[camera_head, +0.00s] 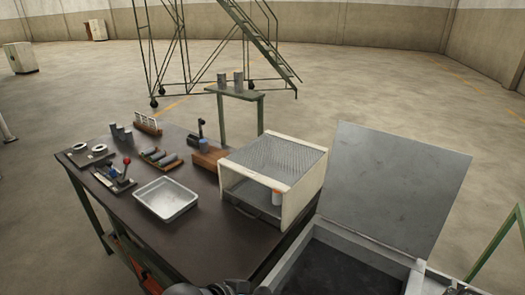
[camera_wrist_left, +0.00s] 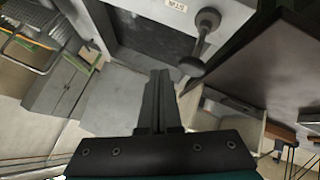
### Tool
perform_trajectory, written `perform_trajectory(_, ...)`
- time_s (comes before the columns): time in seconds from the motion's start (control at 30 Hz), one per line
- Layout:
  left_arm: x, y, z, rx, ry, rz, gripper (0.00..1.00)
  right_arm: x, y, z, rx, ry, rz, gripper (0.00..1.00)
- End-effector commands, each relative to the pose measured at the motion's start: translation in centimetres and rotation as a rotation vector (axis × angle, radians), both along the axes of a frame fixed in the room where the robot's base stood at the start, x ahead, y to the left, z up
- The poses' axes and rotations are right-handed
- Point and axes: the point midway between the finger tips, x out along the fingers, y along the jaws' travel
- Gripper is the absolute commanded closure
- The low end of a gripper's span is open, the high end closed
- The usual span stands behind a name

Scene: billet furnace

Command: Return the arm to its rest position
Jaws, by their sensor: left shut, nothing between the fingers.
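My left gripper (camera_wrist_left: 160,76) shows in the left wrist view with its two dark fingers together and nothing between them. I cannot tell whether the fingers are near or far from that handle, but no contact shows. In the head view only a dark piece of my arm shows at the bottom edge; the left gripper's fingers are not visible there. My right gripper is in neither view.
The dark workbench (camera_head: 150,222) holds a metal tray (camera_head: 167,198), a white mesh-topped box (camera_head: 290,212) with a small cylinder in it, and small parts. A grey chest with a raised lid (camera_head: 395,185) stands at right. Open floor (camera_head: 400,100) lies beyond.

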Motion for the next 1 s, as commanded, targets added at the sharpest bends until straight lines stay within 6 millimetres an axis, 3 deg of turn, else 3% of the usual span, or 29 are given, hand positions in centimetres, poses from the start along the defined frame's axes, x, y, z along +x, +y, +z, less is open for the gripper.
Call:
perform_trajectory(0.17,-2.7,1.5,-0.1,0.089,-0.032,0.017,1.00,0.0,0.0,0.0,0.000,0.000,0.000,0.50)
perform_trajectory(0.47,-7.9,9.3,-1.9,0.330,0.042,0.119,1.00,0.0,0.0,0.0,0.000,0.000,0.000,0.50)
perform_trajectory(0.8,-15.5,17.2,-3.5,0.559,0.229,0.197,1.00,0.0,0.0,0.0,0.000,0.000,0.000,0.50)
perform_trajectory(1.0,-14.3,16.9,-8.9,0.561,0.240,0.182,1.00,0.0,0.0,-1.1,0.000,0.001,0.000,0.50)
